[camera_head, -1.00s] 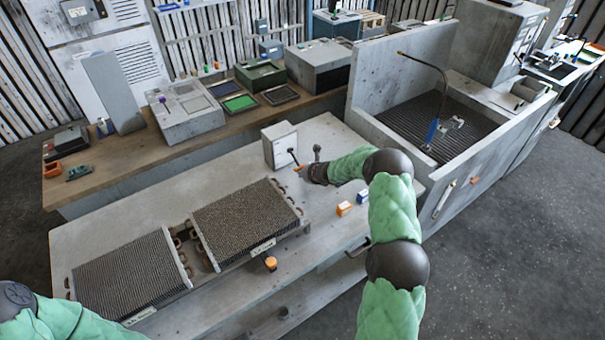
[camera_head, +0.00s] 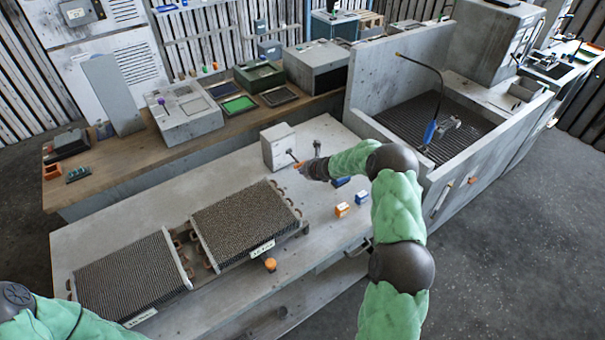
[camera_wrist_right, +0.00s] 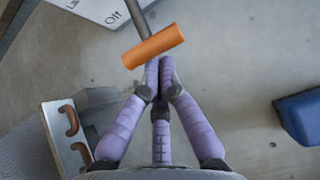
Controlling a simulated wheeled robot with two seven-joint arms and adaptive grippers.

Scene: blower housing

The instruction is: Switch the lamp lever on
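The lamp lever box (camera_head: 279,147) is a pale grey box on the metal table in the head view. A dark lever rod with an orange handle (camera_wrist_right: 153,46) comes from it. In the right wrist view a corner of the box (camera_wrist_right: 108,8) shows a partly cut-off label and the word "Off". My right gripper (camera_wrist_right: 159,64) has its purple fingers drawn together, tips right at the handle's lower edge. The handle lies across the tips, not visibly between them; contact is unclear. In the head view my right gripper (camera_head: 303,167) is small beside the handle. My left gripper is out of view.
Two finned radiator cores (camera_head: 246,222) lie on the table's left part. A small grey knob lever (camera_head: 317,146) stands right of the box. A blue block (camera_wrist_right: 302,116), an orange-white block (camera_head: 342,209) and an orange button (camera_head: 270,264) are nearby.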

